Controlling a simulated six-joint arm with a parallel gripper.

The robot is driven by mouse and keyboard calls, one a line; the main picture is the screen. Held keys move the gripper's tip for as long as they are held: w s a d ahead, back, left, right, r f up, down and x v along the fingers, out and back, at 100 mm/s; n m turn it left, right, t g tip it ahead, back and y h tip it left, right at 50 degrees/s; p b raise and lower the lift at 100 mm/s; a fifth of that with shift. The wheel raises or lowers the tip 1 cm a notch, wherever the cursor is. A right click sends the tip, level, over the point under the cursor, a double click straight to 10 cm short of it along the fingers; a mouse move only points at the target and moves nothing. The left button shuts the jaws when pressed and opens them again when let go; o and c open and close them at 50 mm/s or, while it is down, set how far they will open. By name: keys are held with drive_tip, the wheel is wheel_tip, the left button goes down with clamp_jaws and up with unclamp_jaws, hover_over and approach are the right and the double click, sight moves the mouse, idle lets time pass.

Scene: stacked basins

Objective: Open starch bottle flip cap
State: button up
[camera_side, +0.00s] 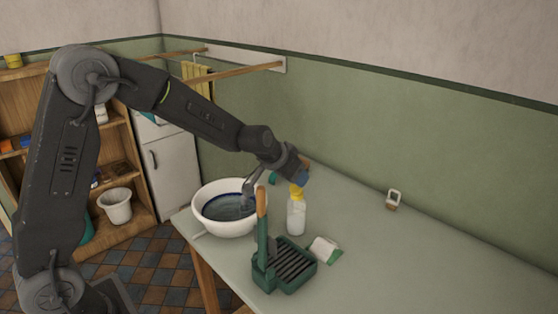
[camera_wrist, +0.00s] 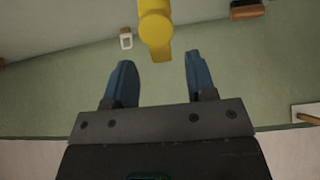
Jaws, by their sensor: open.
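The starch bottle (camera_side: 296,217) stands upright on the table, with a pale body and a yellow cap (camera_side: 297,192). In the wrist view the yellow cap (camera_wrist: 155,27) shows at the top centre, with a tab pointing down toward the space between my fingers. My gripper (camera_side: 300,178) is at the height of the cap, close beside it. In the wrist view my gripper (camera_wrist: 158,75) has its two blue fingers spread apart with nothing between them. Whether a finger touches the cap cannot be told. The bottle's body is not clearly seen in the wrist view.
White basins (camera_side: 208,222) are stacked left of the bottle. A green slatted rack (camera_side: 285,272) with a wooden-handled tool (camera_side: 262,215) stands in front. A white-and-green item (camera_side: 325,250) lies right of the rack. The table's right side is mostly clear.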

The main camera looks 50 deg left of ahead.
drive_tip(key=v, duration=1.1)
drive_tip(key=shift+s, duration=0.2)
drive_tip(key=shift+r, duration=0.15)
drive_tip(key=shift+w+r+g, duration=1.65)
drive_tip(key=shift+w+g, duration=2.25)
drive_tip(key=shift+w, duration=1.65)
wheel_tip(320, 180, down, 14)
drive_tip(key=shift+d+r, duration=0.1)
drive_tip(key=shift+r, duration=0.05)
drive_tip(key=shift+s, duration=0.1)
drive_tip(key=c, duration=0.9)
